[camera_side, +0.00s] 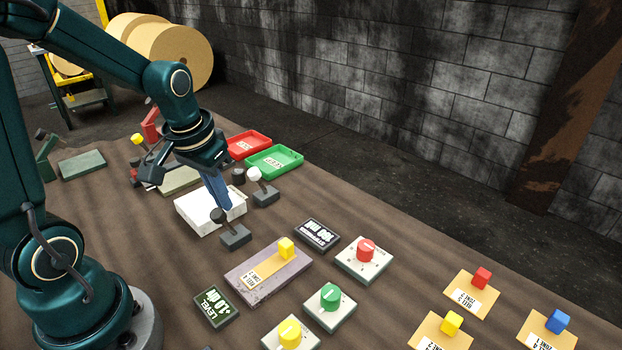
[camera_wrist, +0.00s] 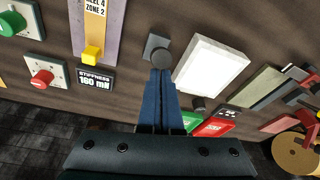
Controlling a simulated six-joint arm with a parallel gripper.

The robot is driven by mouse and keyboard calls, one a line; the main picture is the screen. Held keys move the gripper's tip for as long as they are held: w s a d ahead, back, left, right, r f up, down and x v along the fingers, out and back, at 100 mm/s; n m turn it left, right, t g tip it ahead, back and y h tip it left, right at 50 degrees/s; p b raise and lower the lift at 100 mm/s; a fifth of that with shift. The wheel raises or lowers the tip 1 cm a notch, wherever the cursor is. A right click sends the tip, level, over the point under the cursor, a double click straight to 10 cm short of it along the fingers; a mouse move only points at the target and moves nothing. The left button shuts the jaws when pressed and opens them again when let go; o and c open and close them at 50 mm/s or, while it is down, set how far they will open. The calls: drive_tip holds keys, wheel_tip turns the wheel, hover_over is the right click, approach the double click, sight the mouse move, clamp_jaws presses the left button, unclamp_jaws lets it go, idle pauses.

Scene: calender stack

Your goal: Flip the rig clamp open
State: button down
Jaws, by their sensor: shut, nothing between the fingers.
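My gripper (camera_side: 222,207) is shut and empty, with its blue fingers pointing down beside a white block (camera_side: 190,215). Its tips are close to a dark-knobbed lever (camera_side: 219,215) on a grey base. In the wrist view the fingertips (camera_wrist: 160,72) overlap the edge of that dark knob (camera_wrist: 162,57); I cannot tell whether they touch. A white-knobbed lever (camera_side: 254,174) stands on another grey base behind the block. A yellow-knobbed lever (camera_side: 137,139) stands further left, by a red upright part (camera_side: 151,126). No label shows which one is the rig clamp.
Red (camera_side: 248,145) and green (camera_side: 290,159) trays lie behind the gripper. A purple-grey slider plate (camera_side: 262,283) with a yellow knob, dial boxes with red (camera_side: 366,250), green and yellow knobs, and small displays stand in front. Orange plates with coloured cubes lie at right.

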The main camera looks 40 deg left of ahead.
drive_tip(key=shift+s+f, duration=0.2)
drive_tip(key=shift+s, duration=0.4)
drive_tip(key=w+a+r, duration=0.1)
drive_tip(key=w+r, duration=0.1)
drive_tip(key=w, duration=0.2)
drive_tip(key=s+r, duration=0.6)
drive_tip(key=r, duration=0.1)
drive_tip(key=shift+d+r, duration=0.25)
drive_tip(key=shift+d, duration=0.05)
idle(0.3)
